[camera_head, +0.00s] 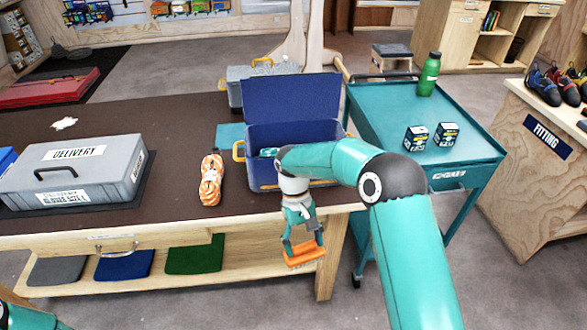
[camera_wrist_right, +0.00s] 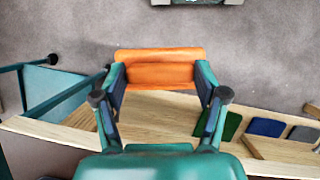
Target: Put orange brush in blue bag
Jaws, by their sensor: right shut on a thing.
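The orange brush (camera_head: 304,258) is between the fingers of my right gripper (camera_head: 302,243), which is shut on it. It hangs in front of the workbench's front edge, near the bench's right end. The orange brush also fills the fingertips in the right wrist view (camera_wrist_right: 158,68). The blue bag (camera_head: 291,103) stands on the bench behind the gripper, its lid raised and its opening partly covered by my right arm. Something teal and white shows inside it. My left gripper is not in view; only a bit of teal arm shows at the lower left.
A coiled orange rope (camera_head: 211,180) lies left of the bag. A grey delivery case (camera_head: 75,175) is on the bench's left. A teal cart (camera_head: 400,112) with a green bottle (camera_head: 429,75) and two small boxes stands to the right. Mats lie on the lower shelf.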

